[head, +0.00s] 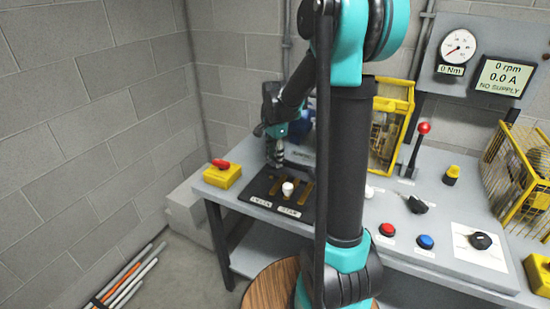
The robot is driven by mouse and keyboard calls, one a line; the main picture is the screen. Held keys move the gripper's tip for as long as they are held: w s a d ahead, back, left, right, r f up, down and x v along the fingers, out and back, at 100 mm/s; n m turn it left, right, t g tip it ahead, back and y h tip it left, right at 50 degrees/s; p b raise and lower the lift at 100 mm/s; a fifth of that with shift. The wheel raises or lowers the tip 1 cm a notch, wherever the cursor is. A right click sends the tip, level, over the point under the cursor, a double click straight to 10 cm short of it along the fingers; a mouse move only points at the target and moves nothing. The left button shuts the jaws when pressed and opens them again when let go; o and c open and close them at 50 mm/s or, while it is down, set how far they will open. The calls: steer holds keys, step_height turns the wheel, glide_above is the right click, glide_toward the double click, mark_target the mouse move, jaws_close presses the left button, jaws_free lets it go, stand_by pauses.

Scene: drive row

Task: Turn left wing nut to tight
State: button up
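A black panel (263,188) lies on the left part of the grey bench, with two white labels at its front edge. Small brass-coloured pieces (306,189) and a white knob (288,188) stand on it. The brass pieces are too small for me to tell which is the left wing nut or how it is turned. My gripper (274,163) hangs pointing down over the back left of the panel. It is small and dark here, so I cannot tell whether its fingers are apart or whether they touch anything.
My arm column hides the bench's middle. To the right are a red-knobbed lever (424,128), red button (387,229), blue button (425,242), black dial (480,241) and yellow cages (388,125). The display reads NO SUPPLY.

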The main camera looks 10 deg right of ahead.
mark_target(275, 158)
step_height(275, 158, up, 12)
stand_by(0.8)
